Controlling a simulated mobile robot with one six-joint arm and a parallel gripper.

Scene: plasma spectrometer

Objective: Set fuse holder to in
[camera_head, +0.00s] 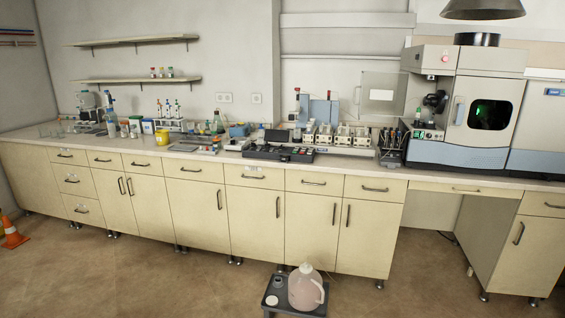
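I cannot make out the fuse holder in this view; it is hidden or too small to tell. The plasma spectrometer (516,65) stands on the right part of the bench, with a dark window (490,115) that has a green glow. A pale door panel (381,93) stands swung out to the left of its open front compartment. A small green-lit panel (421,135) shows low on its front. My gripper is not in view.
The long bench (350,167) holds a dark tray (278,153), several small racked units (335,136) and bottles. A pink jug (306,288) stands on a low dark stand (272,290) in front. An orange cone (12,233) is at far left. Much of the floor is clear.

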